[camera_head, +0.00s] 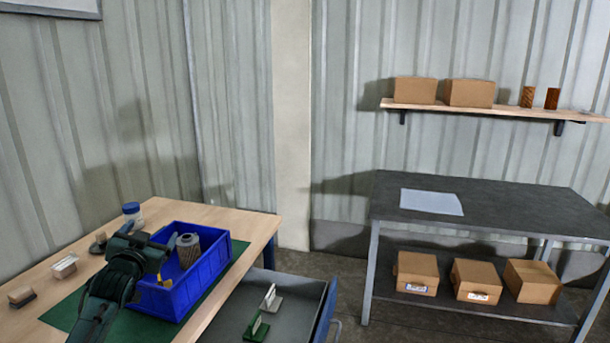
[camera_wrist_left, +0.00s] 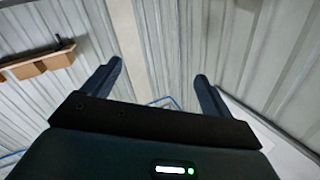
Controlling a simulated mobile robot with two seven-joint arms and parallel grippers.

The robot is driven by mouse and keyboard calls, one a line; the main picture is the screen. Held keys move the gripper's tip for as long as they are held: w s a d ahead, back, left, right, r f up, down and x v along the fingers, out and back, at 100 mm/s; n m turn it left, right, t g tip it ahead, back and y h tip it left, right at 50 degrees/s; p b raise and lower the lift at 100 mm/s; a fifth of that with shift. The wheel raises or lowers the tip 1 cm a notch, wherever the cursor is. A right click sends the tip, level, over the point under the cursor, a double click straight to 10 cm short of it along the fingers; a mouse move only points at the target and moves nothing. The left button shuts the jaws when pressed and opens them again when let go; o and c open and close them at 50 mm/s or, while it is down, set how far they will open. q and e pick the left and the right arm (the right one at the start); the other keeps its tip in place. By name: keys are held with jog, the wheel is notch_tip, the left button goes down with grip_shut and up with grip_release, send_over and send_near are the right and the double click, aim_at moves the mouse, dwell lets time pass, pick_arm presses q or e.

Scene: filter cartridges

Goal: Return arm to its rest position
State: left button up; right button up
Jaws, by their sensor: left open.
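My left arm reaches in from the bottom left in the head view. Its gripper (camera_head: 145,238) is above the left part of the blue bin (camera_head: 205,270). In the left wrist view the two fingers (camera_wrist_left: 158,70) are spread with nothing between them, facing the walls. A pleated filter cartridge (camera_head: 188,252) stands in the bin to the right of the gripper. A small yellow item shows at the bin's left side, partly hidden by my arm. My right gripper is not in view.
The bin stands on a green mat (camera_head: 226,286) on the wooden table (camera_head: 170,212). A blue-labelled jar (camera_head: 132,213) and small blocks are left of it. An open drawer (camera_head: 235,318) holds two small stands. A dark workbench (camera_head: 520,215) is at right.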

pick_arm(q)
jog(key=s+d+f+m+g+h, duration=0.1)
jog(key=s+d+f+g+h, duration=0.1)
jog(key=s+d+f, duration=0.55)
jog(key=s+d+f+g+h, duration=0.1)
jog(key=s+d+f, duration=0.3)
jog(key=s+f, duration=0.7)
jog(key=s+d+f+g+h, duration=0.1)
jog(key=s+d+f, duration=0.1)
jog(key=s, duration=0.5)
jog(key=s+d+f+g, duration=0.1)
jog(key=s+d+f, duration=0.2)
jog(key=s, duration=0.4)
jog(key=s+d+f+g+h, duration=0.1)
jog(key=s+d+f, duration=0.2)
jog(key=s+d, duration=0.2)
jog(key=shift+s+f+n+g+h, duration=0.2)
jog(key=shift+s+n+g+h, duration=0.15)
jog(key=shift+s, duration=0.75)
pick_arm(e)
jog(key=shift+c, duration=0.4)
